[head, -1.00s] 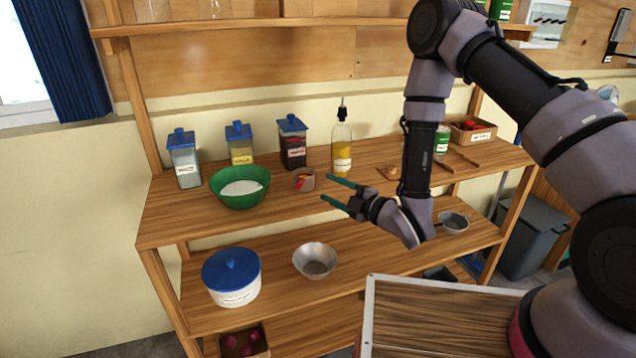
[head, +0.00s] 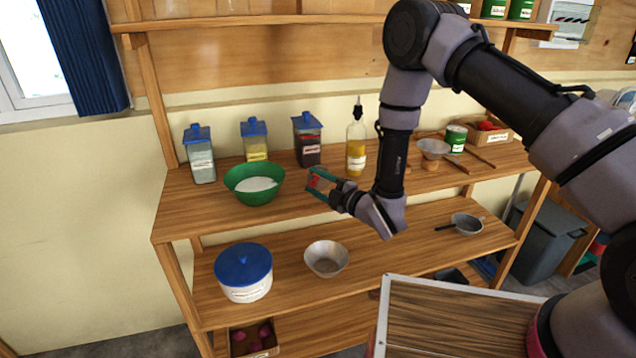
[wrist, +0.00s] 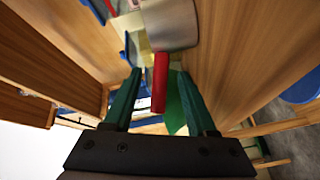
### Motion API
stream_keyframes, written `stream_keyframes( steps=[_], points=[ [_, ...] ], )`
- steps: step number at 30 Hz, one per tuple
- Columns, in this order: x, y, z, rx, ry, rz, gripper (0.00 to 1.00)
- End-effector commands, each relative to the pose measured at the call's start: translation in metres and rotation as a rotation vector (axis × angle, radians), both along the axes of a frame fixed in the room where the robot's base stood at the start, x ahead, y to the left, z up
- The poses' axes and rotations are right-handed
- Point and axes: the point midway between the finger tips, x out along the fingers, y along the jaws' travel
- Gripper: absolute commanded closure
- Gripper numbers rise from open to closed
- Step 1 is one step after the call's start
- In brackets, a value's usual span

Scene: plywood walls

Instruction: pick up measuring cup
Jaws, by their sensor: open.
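The measuring cup (head: 314,181) is a small metal cup with a red handle on the upper shelf, right of the green bowl; in the head view my gripper mostly covers it. In the wrist view its silvery body (wrist: 172,24) is at the top and its red handle (wrist: 160,82) points toward my gripper. My gripper (head: 311,182) is open at the cup. In the wrist view the red handle lies between the two green fingers, with a gap on each side.
A green bowl (head: 254,196) of white powder stands just left. Blue-lidded jars (head: 307,150) and an oil bottle (head: 356,150) stand behind. A metal bowl (head: 327,271) and a blue-lidded pot (head: 244,284) sit on the shelf below. Bare shelf lies in front of the cup.

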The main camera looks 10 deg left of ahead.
Motion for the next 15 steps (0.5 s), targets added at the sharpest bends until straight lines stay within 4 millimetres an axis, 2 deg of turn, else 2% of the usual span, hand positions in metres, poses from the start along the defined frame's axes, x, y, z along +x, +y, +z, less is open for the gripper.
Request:
stream_keyframes(
  steps=[8,9,13,15],
  points=[
    [0.0027,0.0048,-0.0001,-0.001,0.002,-0.001,0.43],
    [0.0026,0.0048,-0.0001,-0.001,0.002,-0.001,0.47],
    [0.0025,0.0047,0.0000,-0.001,0.002,-0.001,0.96],
    [0.0025,0.0047,0.0000,-0.001,0.002,-0.001,1.00]
  ],
)
